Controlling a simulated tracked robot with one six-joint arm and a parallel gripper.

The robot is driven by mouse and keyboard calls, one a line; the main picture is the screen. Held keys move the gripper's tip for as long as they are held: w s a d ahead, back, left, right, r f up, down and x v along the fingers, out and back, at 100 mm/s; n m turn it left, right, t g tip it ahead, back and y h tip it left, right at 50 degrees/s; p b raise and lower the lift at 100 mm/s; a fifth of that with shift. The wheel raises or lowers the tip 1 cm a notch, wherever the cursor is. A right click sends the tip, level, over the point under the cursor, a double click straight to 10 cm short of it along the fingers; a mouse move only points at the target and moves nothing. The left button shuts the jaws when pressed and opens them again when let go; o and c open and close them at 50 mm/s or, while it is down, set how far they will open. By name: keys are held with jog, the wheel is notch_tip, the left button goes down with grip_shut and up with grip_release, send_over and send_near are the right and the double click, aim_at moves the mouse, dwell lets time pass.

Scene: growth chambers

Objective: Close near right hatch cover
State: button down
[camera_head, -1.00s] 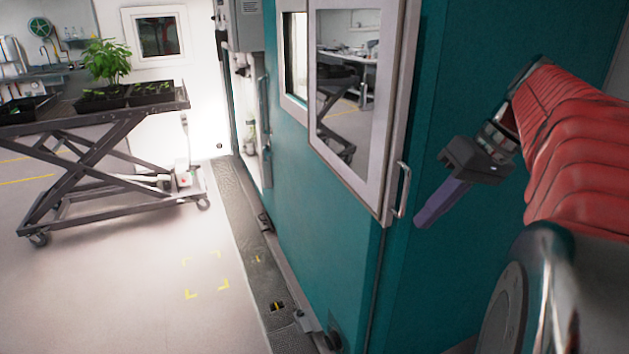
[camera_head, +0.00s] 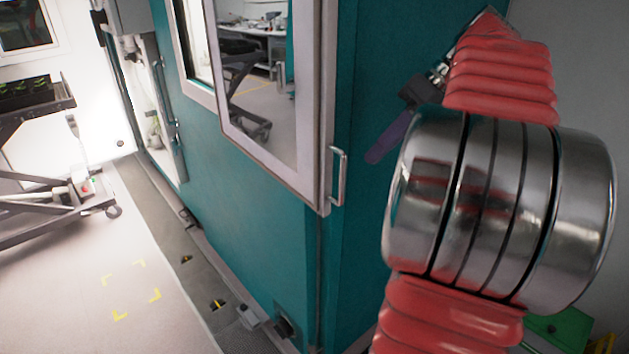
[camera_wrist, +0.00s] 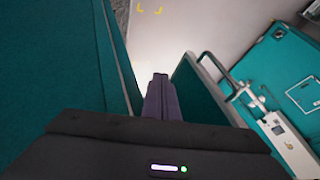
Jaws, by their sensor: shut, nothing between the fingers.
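The hatch cover (camera_head: 212,45) is a pale-framed glass panel on the teal chamber, with a metal bar handle (camera_head: 339,176) at its lower right corner. It stands out from the wall, with the pale-edged window opening (camera_head: 183,60) partly visible behind it on the left. My gripper (camera_head: 374,158) has purple fingers pressed together and empty. In the head view it is right of the handle, apart from it, in front of the teal side wall. In the wrist view my gripper (camera_wrist: 160,78) points between two teal surfaces. Part of my arm hides the wall behind it.
The teal chamber wall (camera_head: 250,225) fills the middle. A dark floor track (camera_head: 165,225) runs along its base. A trolley with plants (camera_head: 40,185) stands at the left, with clear pale floor before it. A green object (camera_head: 560,330) is at lower right.

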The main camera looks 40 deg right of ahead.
aim_at(329, 189)
jog(key=shift+w+d, duration=0.25)
jog(key=shift+w+a+f, duration=0.7)
jog(key=shift+a+f, duration=0.6)
jog(key=shift+a, duration=0.15)
jog(key=shift+w+a+f, duration=0.65)
jog(key=shift+a+f, duration=0.7)
jog(key=shift+a, duration=0.05)
jog(key=shift+w+a+f, duration=0.7)
jog(key=shift+a+f, duration=0.6)
jog(key=shift+a, duration=0.15)
jog(key=shift+a, duration=0.1)
